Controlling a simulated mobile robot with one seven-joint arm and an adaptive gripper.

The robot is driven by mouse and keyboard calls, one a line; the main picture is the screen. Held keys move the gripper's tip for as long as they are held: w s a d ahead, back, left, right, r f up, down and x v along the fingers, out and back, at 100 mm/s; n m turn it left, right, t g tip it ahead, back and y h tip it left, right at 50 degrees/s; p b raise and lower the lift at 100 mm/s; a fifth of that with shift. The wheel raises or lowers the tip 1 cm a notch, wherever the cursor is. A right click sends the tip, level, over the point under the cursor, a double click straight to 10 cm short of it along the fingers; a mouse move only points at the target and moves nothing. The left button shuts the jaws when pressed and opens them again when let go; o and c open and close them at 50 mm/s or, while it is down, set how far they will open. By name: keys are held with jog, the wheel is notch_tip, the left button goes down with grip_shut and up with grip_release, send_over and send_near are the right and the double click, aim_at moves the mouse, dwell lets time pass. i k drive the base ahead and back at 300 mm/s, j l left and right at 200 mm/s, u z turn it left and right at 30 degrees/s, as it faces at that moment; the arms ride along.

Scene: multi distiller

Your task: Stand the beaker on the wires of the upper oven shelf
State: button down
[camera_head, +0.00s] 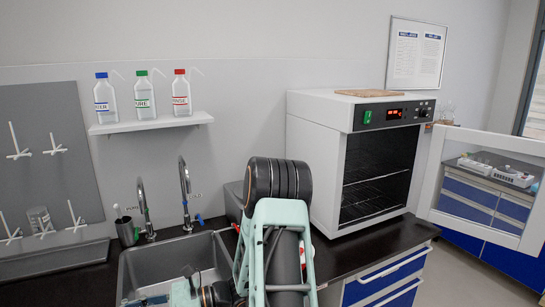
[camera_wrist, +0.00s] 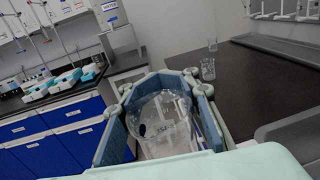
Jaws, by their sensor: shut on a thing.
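My gripper (camera_wrist: 160,112) is shut on a clear glass beaker (camera_wrist: 162,125), held between its two blue-padded fingers in the wrist view. The beaker has dark markings on its wall. In the head view my arm hangs over the sink area, and the beaker cannot be made out clearly there. The white oven (camera_head: 325,160) stands on the counter at the right, and its glass door (camera_head: 432,180) is swung open to the right. Inside, the upper wire shelf (camera_head: 375,178) and a lower wire shelf (camera_head: 368,208) show dimly. The gripper is well outside the oven.
The sink (camera_head: 135,268) with two taps lies left of my arm. A wall shelf (camera_head: 150,125) holds three wash bottles. A brown board (camera_head: 367,93) lies on the oven. In the wrist view, glassware (camera_wrist: 207,69) stands on a dark counter (camera_wrist: 250,95).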

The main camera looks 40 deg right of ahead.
aim_at(377, 165)
jog(key=k+l, duration=0.2)
jog(key=l+z, duration=0.2)
jog(key=l, duration=0.7)
jog(key=l+z, duration=0.2)
jog(key=l, duration=0.7)
jog(key=i+l+z, duration=0.15)
jog(key=l, duration=0.75)
jog(key=k, duration=0.05)
